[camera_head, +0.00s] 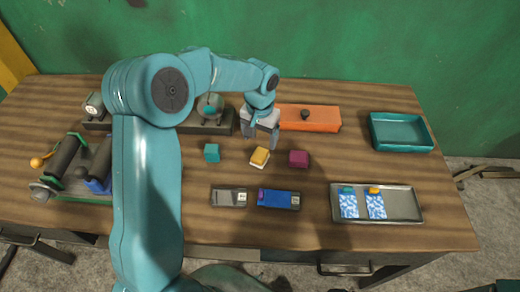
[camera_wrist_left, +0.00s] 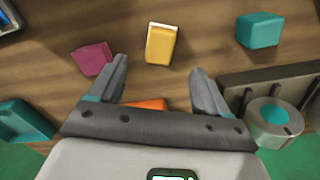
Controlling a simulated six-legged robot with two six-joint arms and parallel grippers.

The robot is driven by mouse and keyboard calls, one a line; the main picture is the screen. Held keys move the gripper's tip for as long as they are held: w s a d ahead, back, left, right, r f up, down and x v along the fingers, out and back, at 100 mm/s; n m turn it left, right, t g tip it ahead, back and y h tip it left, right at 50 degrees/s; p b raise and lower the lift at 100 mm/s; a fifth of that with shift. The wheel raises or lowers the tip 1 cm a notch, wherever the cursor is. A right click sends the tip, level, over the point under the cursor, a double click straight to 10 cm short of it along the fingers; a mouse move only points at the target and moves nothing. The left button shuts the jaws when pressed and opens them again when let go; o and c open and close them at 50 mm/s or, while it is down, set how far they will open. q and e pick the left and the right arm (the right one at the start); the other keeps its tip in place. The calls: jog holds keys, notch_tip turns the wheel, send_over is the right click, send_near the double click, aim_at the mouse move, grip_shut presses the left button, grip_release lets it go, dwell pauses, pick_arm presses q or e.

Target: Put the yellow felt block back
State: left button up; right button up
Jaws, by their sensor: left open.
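The yellow felt block (camera_head: 260,156), with a pale layer along one edge, lies on the wooden table between a teal block (camera_head: 212,153) and a magenta block (camera_head: 299,158). In the left wrist view the yellow block (camera_wrist_left: 161,45) lies beyond the fingertips, roughly centred between them. My left gripper (camera_head: 262,142) is open and empty, just behind the yellow block and apart from it; its fingers also show in the left wrist view (camera_wrist_left: 159,75). My right gripper is not in view.
An orange box (camera_head: 325,120) with a black knob stands behind. A grey tray (camera_head: 407,203) holds blue-white patterned pieces, and an empty teal tray (camera_head: 400,147) stands at right. Two flat holders, one grey (camera_head: 229,197) and one blue (camera_head: 277,199), lie in front. A roller device (camera_head: 62,160) stands left.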

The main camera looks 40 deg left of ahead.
pick_arm(q)
notch_tip(320, 180, up, 4)
jog(key=shift+f, duration=0.25)
dwell(0.5)
